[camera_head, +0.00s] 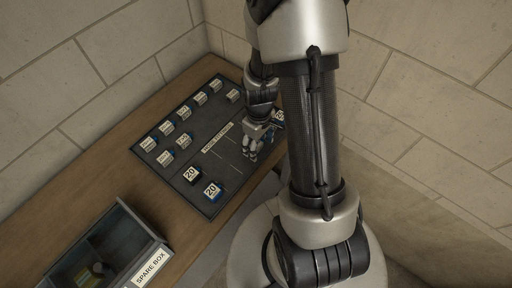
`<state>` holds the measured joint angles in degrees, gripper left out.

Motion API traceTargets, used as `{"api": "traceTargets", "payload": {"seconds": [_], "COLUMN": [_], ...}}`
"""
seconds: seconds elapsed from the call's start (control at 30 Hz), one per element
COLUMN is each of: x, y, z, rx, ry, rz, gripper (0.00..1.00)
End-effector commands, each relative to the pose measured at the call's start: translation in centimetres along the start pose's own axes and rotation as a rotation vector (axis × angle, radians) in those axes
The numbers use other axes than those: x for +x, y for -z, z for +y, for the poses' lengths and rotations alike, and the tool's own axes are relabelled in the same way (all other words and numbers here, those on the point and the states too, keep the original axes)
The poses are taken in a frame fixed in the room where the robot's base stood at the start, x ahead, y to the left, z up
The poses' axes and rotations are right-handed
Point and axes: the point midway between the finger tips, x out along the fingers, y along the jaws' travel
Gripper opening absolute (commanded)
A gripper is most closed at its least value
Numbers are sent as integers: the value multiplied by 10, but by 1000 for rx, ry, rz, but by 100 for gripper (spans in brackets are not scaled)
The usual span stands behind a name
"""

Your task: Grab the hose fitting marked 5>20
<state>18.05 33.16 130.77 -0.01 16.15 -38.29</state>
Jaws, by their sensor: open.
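Several small fittings with white labels stand on a dark board. Two at its near end, a dark one (191,175) and a blue one (212,191), show "20". The labels on the others, such as the fitting at the left edge (149,144) and the one at the back (216,85), are too small to read, so I cannot tell which is marked 5>20. My gripper (250,158) is open, pointing down over the board's right part, with no fitting visible between its fingers. Another blue-and-white fitting (279,115) shows beside my arm, partly hidden.
The dark board (178,112) lies on a wooden bench (100,165) and has a printed strip (218,137) and line marks in its middle. A grey box labelled "SPARE BOX" (150,267) stands at the near left with small items inside. Block walls close off the back and right.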

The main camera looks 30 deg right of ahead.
Motion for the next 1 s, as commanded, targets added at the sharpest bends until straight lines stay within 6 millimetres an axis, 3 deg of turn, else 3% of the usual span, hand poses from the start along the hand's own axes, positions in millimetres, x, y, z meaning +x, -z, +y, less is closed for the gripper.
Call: {"api": "traceTargets", "payload": {"seconds": [0.3, 0.87, 1.0], "x": [7, 7, 7], "y": [0, 0, 0], "z": [0, 0, 0], "rx": [0, 0, 1], "ry": [-1, -1, -1], "rz": [1, 1, 1], "gripper": [62, 25, 23]}}
